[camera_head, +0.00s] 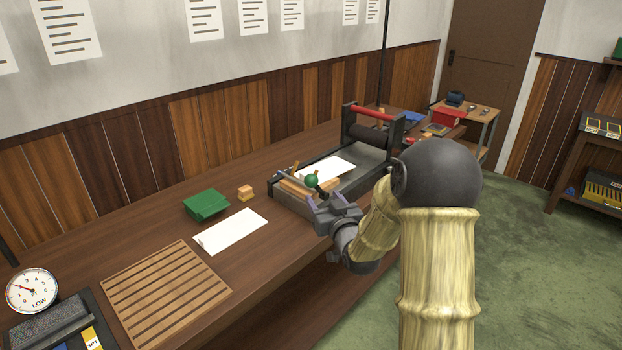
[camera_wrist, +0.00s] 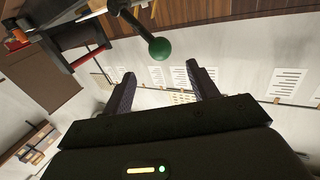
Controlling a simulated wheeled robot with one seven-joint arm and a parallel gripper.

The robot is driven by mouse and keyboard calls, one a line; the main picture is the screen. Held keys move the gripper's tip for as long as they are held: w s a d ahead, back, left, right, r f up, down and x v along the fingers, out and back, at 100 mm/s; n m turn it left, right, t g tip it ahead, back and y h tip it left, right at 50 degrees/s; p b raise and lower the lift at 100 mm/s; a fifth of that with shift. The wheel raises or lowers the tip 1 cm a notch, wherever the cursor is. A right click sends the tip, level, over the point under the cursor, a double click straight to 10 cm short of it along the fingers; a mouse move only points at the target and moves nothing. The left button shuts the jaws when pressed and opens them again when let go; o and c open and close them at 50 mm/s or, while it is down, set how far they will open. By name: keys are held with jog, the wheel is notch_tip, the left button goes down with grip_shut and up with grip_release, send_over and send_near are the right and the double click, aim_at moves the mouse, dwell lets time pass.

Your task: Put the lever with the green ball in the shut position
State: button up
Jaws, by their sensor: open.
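The lever's green ball (camera_head: 312,181) shows just past my gripper (camera_head: 323,194), at the near end of the press on the bench. In the wrist view the green ball (camera_wrist: 160,49) sits at the end of a dark, slanting rod (camera_wrist: 137,26). My gripper (camera_wrist: 161,72) is open and empty, its two fingers well apart. The ball appears above the gap between the fingertips, not between them. In the head view my gripper and wrist hide the lower part of the lever. I see no marking for the shut position.
The press (camera_head: 372,150) has a red-topped frame, a dark roller and a white sheet (camera_head: 328,168). Wooden bars (camera_head: 296,187) lie by the lever. A green block (camera_head: 206,204), a small orange block (camera_head: 245,193), white paper (camera_head: 231,232) and a slatted rack (camera_head: 165,293) lie to the left.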

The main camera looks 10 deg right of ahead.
aim_at(314, 184)
jog(key=w, duration=0.3)
jog(key=w+a+p, duration=0.1)
jog(key=w, duration=0.6)
jog(key=shift+w+a, duration=0.3)
jog(key=shift+c, duration=0.5)
grip_shut()
